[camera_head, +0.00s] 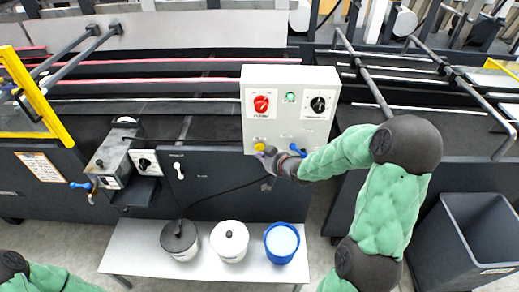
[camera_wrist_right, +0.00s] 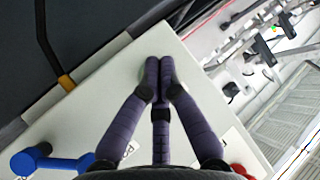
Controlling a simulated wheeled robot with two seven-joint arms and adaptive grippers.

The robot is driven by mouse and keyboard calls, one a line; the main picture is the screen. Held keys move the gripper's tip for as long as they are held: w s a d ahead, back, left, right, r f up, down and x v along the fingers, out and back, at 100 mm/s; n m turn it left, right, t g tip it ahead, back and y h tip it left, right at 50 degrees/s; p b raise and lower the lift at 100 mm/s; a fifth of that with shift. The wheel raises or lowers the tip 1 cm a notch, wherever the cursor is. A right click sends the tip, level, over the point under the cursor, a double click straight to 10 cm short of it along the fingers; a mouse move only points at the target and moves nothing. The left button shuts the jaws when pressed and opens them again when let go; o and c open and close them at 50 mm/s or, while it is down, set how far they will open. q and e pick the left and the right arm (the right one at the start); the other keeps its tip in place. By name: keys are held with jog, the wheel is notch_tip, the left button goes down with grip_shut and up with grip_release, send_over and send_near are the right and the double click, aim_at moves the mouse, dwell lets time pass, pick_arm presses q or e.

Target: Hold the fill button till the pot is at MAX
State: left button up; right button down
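A white control box (camera_head: 291,80) on the machine carries a red knob (camera_head: 261,104), a small green button (camera_head: 291,97), a black knob (camera_head: 318,104), a yellow part (camera_head: 260,147) and a blue lever (camera_head: 298,150). I cannot read which control is the fill button. My right gripper (camera_head: 269,153) is at the box's lower left, close to the yellow part. In the wrist view its fingers (camera_wrist_right: 159,66) are together against or just above the white face; contact is unclear. The blue lever (camera_wrist_right: 52,162) is beside them. A metal pot-like unit (camera_head: 108,163) is at the left; no level shows. My left gripper is out of view.
A grey bin (camera_head: 462,230) stands at the right. Black rails and a yellow frame (camera_head: 38,100) border the machine.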

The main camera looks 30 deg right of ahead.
jog(key=shift+w+d, duration=0.1)
jog(key=shift+w, duration=0.05)
jog(key=shift+w+d, duration=0.1)
jog(key=shift+w, duration=0.1)
jog(key=shift+w+d+p, duration=0.3)
jog(key=shift+w+p, duration=0.1)
dwell(7.2)
